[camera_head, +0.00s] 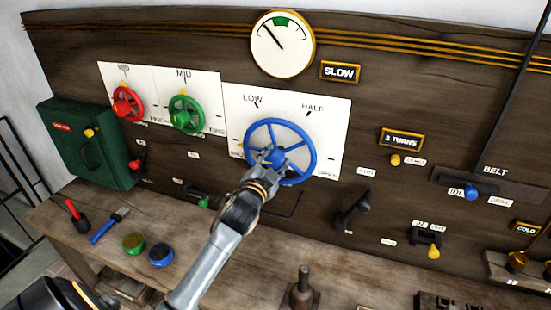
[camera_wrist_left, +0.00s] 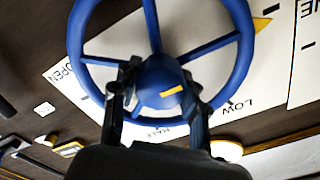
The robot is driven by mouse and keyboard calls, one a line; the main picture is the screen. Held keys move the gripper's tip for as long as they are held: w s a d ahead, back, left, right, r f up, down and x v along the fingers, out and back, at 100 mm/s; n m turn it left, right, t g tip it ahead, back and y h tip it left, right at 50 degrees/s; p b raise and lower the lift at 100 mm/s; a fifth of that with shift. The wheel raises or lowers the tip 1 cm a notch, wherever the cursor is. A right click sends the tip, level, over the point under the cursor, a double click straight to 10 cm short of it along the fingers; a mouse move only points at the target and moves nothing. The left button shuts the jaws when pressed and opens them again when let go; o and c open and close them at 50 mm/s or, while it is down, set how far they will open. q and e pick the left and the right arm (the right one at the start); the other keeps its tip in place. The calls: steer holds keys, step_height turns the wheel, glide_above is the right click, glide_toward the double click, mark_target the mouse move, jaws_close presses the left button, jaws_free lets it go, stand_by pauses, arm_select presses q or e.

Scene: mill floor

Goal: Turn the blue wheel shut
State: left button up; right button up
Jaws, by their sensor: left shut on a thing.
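The blue wheel (camera_head: 313,150) has several spokes and is mounted on a white panel (camera_head: 332,110) marked LOW and HALF. My left gripper (camera_head: 268,158) is at the lower left of its hub and is shut on the wheel. In the left wrist view its two fingers (camera_wrist_left: 160,75) lie on either side of the blue hub (camera_wrist_left: 160,92), among the spokes. A short yellow mark shows on the hub there. The fingers cover parts of the spokes, so the exact contact is hard to see. My right gripper is not in view.
A red wheel (camera_head: 127,103) and a green wheel (camera_head: 186,114) are left of the blue one. A round gauge (camera_head: 290,50) is above, with a SLOW sign (camera_head: 340,71) beside it. A dark lever (camera_head: 353,212) is below right.

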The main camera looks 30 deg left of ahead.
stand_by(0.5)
arm_select(q)
steer(key=o, duration=1.2)
steer(key=shift+c, duration=0.2)
steer(key=shift+s, duration=0.1)
steer(key=v, duration=1.1)
steer(key=shift+s, duration=0.4)
steer(key=shift+f, duration=0.15)
